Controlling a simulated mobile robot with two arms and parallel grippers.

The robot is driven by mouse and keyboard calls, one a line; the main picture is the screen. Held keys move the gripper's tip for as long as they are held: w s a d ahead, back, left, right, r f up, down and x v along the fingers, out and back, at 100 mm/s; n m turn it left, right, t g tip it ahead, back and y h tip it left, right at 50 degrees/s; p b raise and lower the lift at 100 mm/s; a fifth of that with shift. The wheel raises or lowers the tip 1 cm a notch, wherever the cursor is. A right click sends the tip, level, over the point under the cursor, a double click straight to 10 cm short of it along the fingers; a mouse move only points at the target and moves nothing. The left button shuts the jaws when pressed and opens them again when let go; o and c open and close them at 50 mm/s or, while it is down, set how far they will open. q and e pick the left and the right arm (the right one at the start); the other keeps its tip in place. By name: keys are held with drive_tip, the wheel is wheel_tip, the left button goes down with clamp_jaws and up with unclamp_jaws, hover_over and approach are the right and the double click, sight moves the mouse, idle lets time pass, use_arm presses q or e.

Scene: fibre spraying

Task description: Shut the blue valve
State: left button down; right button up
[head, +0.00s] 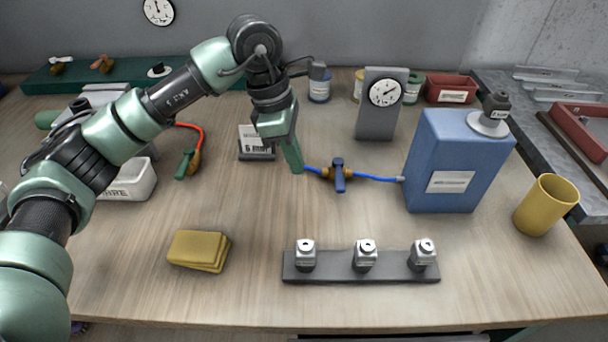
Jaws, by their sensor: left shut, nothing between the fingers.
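The blue valve (339,174) lies on the table right of the middle. It has a brass body in a blue hose, and its blue handle points toward the front edge, crosswise to the hose. The hose runs right to a blue tank (455,160). My left gripper (295,168) points down, shut and empty, just left of the valve and apart from its handle. It covers the hose's left end; I cannot tell whether it touches the hose. My right gripper is not in view.
A gauge stand (377,125) stands behind the valve, and a sign reading 6 (256,150) stands behind my gripper. A rack with three white-topped fittings (330,270) lies in front. Yellow sponges (199,250) lie front left. A yellow cup (546,205) stands right. A green-handled valve (188,163) lies left.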

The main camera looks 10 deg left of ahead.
use_arm(q)
drive_tip(key=v, duration=0.3)
drive_tip(key=d+v, duration=0.1)
drive_tip(key=v, duration=0.1)
drive_tip(key=shift+r, duration=0.3)
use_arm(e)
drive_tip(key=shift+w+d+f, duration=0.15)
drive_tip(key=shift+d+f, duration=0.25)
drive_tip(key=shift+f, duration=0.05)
